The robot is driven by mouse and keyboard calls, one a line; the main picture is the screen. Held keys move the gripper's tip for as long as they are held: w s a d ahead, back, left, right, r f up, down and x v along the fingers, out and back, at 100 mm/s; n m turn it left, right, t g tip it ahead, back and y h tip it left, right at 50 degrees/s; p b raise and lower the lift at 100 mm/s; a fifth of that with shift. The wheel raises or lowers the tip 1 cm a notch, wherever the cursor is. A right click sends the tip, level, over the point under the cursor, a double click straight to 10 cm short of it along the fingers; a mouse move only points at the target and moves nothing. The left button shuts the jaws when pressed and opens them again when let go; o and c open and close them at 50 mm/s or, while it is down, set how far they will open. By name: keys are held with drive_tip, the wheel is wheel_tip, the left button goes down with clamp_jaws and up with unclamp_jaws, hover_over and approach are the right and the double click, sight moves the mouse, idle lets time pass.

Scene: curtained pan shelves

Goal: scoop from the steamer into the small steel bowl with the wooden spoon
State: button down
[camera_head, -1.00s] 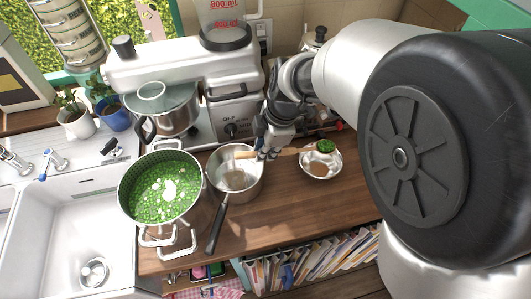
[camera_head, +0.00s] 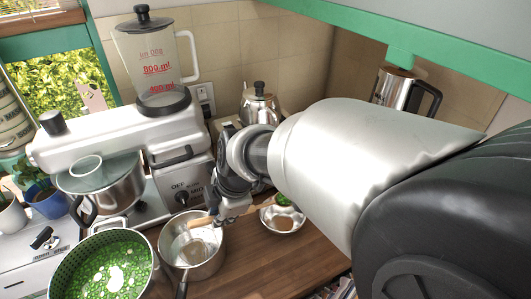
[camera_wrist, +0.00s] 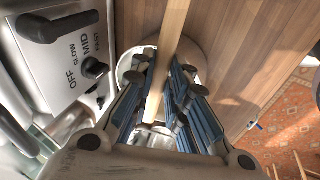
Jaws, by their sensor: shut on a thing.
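The steamer (camera_head: 154,264) is a metal pot at the lower left, cut off by the frame edge, with green peas and pale bits in it. My gripper (camera_head: 226,213) is shut on the handle of the wooden spoon (camera_head: 202,222), above the right side of a saucepan. The spoon reaches right, and its far end carries a green heap (camera_head: 284,200) at the back rim of the small steel bowl (camera_head: 280,227). Whether the spoon touches the bowl is unclear. In the wrist view, the pale handle (camera_wrist: 173,30) runs between the blue-padded fingers (camera_wrist: 163,80); the spoon's head is out of frame.
The saucepan (camera_head: 207,266) stands between steamer and bowl, its dark handle pointing forward. A white mixer with a jug (camera_head: 158,65) and a kettle (camera_head: 260,105) stand behind. Another steel jug (camera_head: 398,90) sits at back right. Bare wooden counter (camera_head: 268,268) lies in front of the bowl.

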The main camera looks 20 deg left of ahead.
drive_tip(key=shift+s+d+f+t+y+b, duration=0.15)
drive_tip(key=shift+t+y+b, duration=0.35)
drive_tip(key=shift+b, duration=1.95)
drive_tip(key=shift+b, duration=0.35)
drive_tip(key=shift+s+d+t+y+b, duration=0.1)
drive_tip(key=shift+t+y+b, duration=0.85)
drive_tip(key=shift+t, duration=0.25)
